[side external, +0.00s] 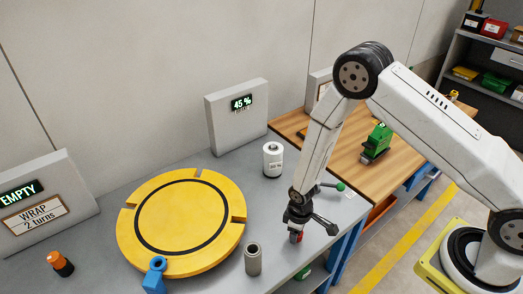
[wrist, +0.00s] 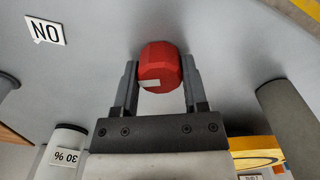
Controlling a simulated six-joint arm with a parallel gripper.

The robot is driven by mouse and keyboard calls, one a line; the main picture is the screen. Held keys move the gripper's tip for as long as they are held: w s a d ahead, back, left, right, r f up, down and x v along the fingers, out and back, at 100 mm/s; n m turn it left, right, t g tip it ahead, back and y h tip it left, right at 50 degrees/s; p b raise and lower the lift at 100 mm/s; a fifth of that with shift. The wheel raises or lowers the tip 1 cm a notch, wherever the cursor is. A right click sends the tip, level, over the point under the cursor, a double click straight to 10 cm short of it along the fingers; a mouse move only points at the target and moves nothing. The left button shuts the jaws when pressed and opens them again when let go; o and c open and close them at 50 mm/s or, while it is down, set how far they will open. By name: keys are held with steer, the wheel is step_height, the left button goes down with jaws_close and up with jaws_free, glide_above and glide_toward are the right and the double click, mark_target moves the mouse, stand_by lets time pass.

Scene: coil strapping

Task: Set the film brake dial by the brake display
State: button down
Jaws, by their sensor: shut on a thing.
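My gripper (side external: 297,228) points down at the front right edge of the grey bench. In the wrist view its two fingers (wrist: 159,85) are closed on the sides of a red faceted knob (wrist: 158,62) with a small white mark; only a little of the knob (side external: 296,238) shows in the side view. The brake display (side external: 242,103) reads 45 % on a grey panel by the wall. A white cylinder (side external: 272,160) stands on the bench; in the wrist view a cylinder (wrist: 62,150) bears a 30 % label. Whether the red knob is the brake dial I cannot tell.
A yellow turntable (side external: 142,205) lies left of my gripper, with a blue clamp (side external: 155,275) and grey tube (side external: 253,260) at its front. A green-tipped lever (side external: 340,187) is close behind my gripper. Another panel reads EMPTY (side external: 18,192).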

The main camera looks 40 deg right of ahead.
steer(key=shift+n, duration=0.5)
steer(key=shift+c, duration=0.6)
jaws_free()
steer(key=shift+r, duration=0.2)
steer(key=shift+r, duration=3.75)
steer(key=shift+r, duration=0.1)
